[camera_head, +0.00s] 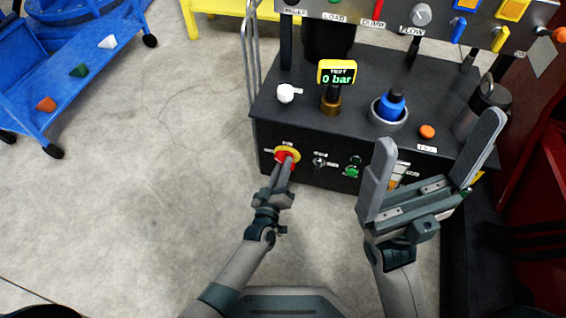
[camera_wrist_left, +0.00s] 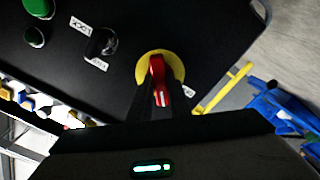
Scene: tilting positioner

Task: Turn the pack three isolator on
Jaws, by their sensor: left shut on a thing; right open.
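The isolator is a red rotary handle (camera_head: 284,161) on a yellow round plate (camera_head: 292,150), on the front face of the black bench at its left end. It also shows as a red handle (camera_wrist_left: 158,72) on a yellow disc (camera_wrist_left: 177,66) in the left wrist view. My left gripper (camera_head: 284,166) is shut on the red handle, its fingers covering part of it. The label by it is too small to read. My right gripper (camera_head: 436,150) is open and empty, in front of the bench's right part.
A black key switch (camera_head: 320,162) and a green button (camera_head: 352,168) sit right of the isolator. On the bench top are a white valve (camera_head: 287,93), a gauge reading 0 bar (camera_head: 337,73) and a blue knob (camera_head: 391,104). A blue cart (camera_head: 60,80) stands left. The floor between is clear.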

